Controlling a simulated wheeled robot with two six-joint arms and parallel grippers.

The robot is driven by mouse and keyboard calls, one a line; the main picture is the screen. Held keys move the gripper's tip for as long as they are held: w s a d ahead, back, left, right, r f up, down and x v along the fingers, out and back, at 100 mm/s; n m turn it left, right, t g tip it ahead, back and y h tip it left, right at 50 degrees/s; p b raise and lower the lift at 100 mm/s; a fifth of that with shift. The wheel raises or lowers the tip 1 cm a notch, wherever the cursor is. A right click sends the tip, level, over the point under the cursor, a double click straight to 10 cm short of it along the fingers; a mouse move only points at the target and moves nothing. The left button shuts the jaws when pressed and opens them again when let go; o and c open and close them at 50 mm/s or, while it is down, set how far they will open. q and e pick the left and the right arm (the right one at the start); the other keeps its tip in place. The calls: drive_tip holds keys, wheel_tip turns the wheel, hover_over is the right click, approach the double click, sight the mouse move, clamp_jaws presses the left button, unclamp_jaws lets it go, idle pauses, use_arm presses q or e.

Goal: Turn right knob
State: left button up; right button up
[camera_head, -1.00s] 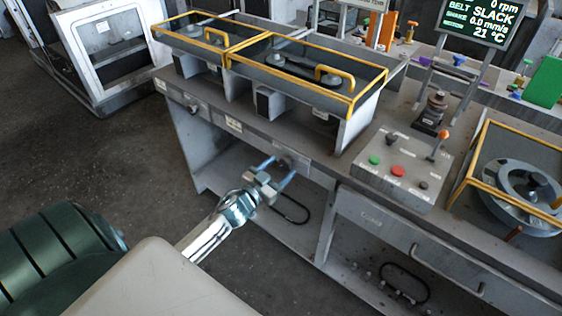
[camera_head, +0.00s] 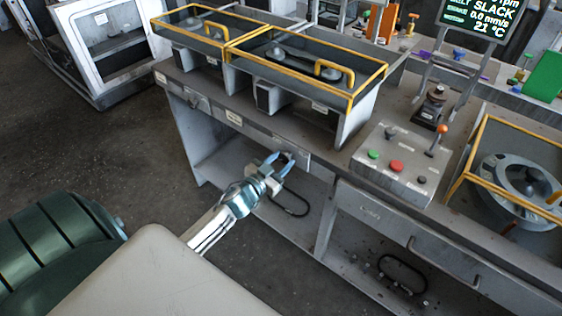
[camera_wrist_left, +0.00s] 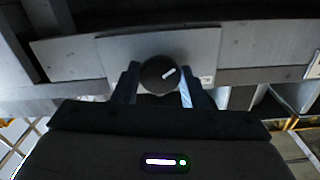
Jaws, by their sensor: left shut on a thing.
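The right knob (camera_wrist_left: 158,75) is round and dark, with a white mark pointing up and right, on a light metal plate on the front of the bench. My left gripper (camera_head: 283,160) is at this front panel below the right yellow-framed housing. In the left wrist view its two fingers (camera_wrist_left: 159,84) stand on either side of the knob and are shut on it. In the head view the knob is hidden by the gripper. My right gripper is in neither view.
The left knob (camera_head: 192,106) sits further left on the same front panel. Two yellow-framed guards (camera_head: 305,75) are on the bench top. A control box (camera_head: 396,165) with coloured buttons stands to the right. The floor (camera_head: 130,165) left of the bench is clear.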

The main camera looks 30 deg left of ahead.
use_arm(q)
drive_tip(key=m, duration=0.3)
drive_tip(key=shift+m, duration=2.1)
